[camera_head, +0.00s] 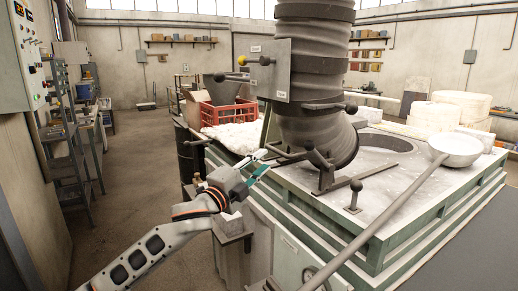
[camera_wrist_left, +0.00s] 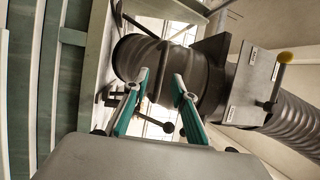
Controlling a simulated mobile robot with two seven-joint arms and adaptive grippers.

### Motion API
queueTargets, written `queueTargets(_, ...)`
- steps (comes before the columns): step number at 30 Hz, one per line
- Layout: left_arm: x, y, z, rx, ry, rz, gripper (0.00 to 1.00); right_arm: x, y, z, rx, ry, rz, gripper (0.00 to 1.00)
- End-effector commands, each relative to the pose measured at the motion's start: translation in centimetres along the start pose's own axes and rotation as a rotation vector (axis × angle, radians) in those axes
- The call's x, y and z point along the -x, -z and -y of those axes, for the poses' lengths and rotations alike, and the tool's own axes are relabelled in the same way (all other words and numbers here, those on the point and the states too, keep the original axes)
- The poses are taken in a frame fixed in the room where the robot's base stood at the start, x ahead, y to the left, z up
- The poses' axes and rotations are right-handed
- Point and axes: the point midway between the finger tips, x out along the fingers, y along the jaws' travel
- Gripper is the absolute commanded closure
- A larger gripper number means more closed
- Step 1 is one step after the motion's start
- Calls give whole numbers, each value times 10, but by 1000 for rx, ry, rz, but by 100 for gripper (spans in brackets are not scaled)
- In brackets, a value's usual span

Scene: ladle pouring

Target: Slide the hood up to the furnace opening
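The hood (camera_head: 318,140) is the dark lower end of a thick ribbed duct, standing over the furnace top with dark bars and knobs around it. The furnace opening (camera_head: 388,143) is a round dark hole in the grey top, right of the hood and partly hidden by it. My left gripper (camera_head: 265,161) is at the hood's left side, close to a dark handle bar. In the left wrist view the hood (camera_wrist_left: 138,58) lies beyond the parted fingers (camera_wrist_left: 160,76), and a dark bar shows between them; contact cannot be told. My right gripper is not in view.
A ladle (camera_head: 456,149) rests at the right, its long handle crossing the furnace's front. A red crate (camera_head: 229,113) and pale blocks (camera_head: 433,112) stand behind. A plate with a yellow knob (camera_head: 265,60) sits on the duct.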

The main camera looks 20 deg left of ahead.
Motion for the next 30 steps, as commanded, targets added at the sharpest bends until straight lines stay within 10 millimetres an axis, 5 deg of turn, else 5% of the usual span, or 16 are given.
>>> queueTargets(16, -68, 0, 4, -2, 3, 0, 74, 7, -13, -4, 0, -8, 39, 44)
queueTargets(29, -78, 0, 2, -3, 2, -1, 74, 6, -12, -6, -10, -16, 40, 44)
queueTargets(30, -78, 0, 2, -3, 2, -1, 84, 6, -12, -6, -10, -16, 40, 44)
